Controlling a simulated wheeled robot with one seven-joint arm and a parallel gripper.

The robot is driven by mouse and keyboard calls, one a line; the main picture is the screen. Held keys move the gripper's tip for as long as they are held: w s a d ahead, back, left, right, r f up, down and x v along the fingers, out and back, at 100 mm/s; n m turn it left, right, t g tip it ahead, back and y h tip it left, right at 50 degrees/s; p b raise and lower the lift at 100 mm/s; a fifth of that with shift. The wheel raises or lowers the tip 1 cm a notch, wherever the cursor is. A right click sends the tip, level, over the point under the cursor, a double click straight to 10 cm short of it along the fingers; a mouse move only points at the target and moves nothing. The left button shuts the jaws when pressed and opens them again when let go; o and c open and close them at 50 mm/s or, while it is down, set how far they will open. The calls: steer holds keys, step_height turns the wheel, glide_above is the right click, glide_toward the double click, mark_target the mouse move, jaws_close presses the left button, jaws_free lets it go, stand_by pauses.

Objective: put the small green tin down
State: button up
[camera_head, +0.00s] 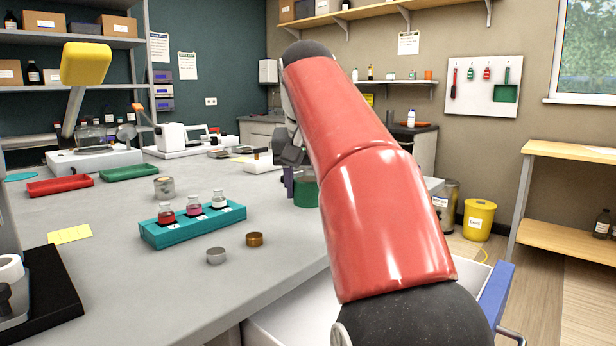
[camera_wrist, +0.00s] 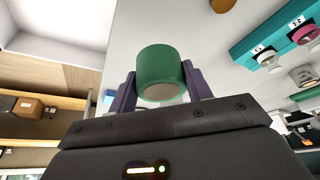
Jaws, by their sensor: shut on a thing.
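The small green tin (camera_head: 305,193) is partly hidden behind my red arm in the head view. In the wrist view the tin (camera_wrist: 158,66) sits between the two dark purple fingers of my gripper (camera_wrist: 159,88), one on each side. My gripper (camera_head: 290,180) is shut on the tin. In the head view it is by the right edge of the grey bench (camera_head: 120,285). I cannot tell whether the tin's base touches the bench or hangs above it.
A teal rack (camera_head: 178,232) with several small bottles stands on the bench. A silver tin (camera_head: 216,256) and a brown tin (camera_head: 254,239) lie in front of it. A metal can (camera_head: 164,187) is behind. An open drawer (camera_head: 293,318) juts out below the bench's right edge.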

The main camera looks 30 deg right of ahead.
mark_target(309, 201)
step_height(309, 201, down, 5)
steer(key=shift+s+f+b, duration=0.1)
steer(key=shift+b, duration=0.85)
steer(key=shift+f+b, duration=0.4)
steer(key=shift+b, duration=0.05)
steer(key=shift+f+b, duration=0.4)
steer(key=shift+f, duration=0.1)
steer(key=o, duration=1.1)
steer(key=shift+c, duration=0.2)
steer(key=p+v, duration=0.2)
steer(key=v, duration=0.5)
steer(key=shift+a+r, duration=0.1)
steer(key=shift+r, duration=0.2)
steer(key=shift+s, duration=0.1)
